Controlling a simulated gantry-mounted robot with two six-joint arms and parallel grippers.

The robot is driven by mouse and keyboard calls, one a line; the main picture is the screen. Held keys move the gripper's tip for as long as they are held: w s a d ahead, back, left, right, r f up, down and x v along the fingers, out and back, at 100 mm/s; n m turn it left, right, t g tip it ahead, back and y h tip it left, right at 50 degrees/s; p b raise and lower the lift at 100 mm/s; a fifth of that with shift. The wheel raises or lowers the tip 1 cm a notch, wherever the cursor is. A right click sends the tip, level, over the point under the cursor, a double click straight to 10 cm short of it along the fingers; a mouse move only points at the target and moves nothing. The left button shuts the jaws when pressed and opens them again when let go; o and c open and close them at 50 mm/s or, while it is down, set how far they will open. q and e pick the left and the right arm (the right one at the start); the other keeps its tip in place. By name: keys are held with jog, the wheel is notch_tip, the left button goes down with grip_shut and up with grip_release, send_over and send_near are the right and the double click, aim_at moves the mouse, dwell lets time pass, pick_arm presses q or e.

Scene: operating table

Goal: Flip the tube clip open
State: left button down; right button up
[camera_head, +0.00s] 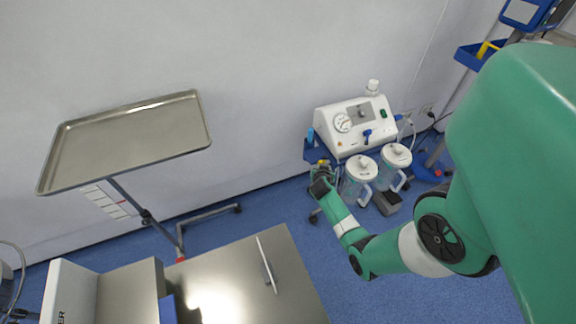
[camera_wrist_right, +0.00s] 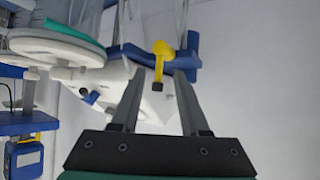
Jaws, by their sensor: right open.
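A yellow piece (camera_wrist_right: 162,50), which looks like the tube clip, sits at a blue holder (camera_wrist_right: 190,62) in the right wrist view. Its narrow stem points down between the fingers of my right gripper (camera_wrist_right: 160,82). The fingers are apart with a gap around the stem, and I cannot tell whether they touch it. In the head view my right gripper (camera_head: 321,172) is at the left side of the white suction unit (camera_head: 356,125), just below its blue holder (camera_head: 316,149). The clip's open or closed state is unclear. My left gripper is not in view.
Two lidded suction jars (camera_head: 360,170) stand right of my right gripper. A steel tray (camera_head: 130,140) on a stand is at the left. A steel table (camera_head: 240,285) with a thin rod (camera_head: 267,265) is at the front. Blue floor is open between them.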

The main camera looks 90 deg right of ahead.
jog(key=p+v, duration=0.1)
jog(key=v, duration=0.5)
jog(key=shift+a+p, duration=0.2)
jog(key=shift+p, duration=0.15)
jog(key=shift+r, duration=0.1)
